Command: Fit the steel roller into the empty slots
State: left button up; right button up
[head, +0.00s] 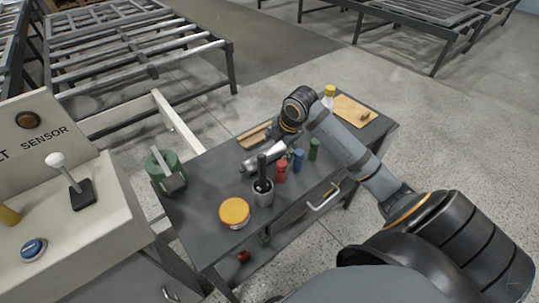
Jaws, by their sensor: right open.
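My right arm reaches in from the lower right over a dark workbench (195,225). My right gripper (275,143) is small in the view, points down-left low over the bench and is open. A short silver cylindrical piece (261,161) shows right at it; I cannot tell whether this is the steel roller or part of the gripper. At the upper left stands a dark conveyor frame (233,68) with several steel rollers (150,66) across it and open gaps between some. Individual slots are too small to make out. My left gripper is out of view.
A control console (75,235) stands left.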

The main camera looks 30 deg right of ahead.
aim_at(274, 149)
jog(key=x, duration=0.4)
jog(key=shift+w+d, duration=0.1)
jog(key=shift+w, duration=0.1)
jog(key=shift+c, duration=0.3)
grip_shut()
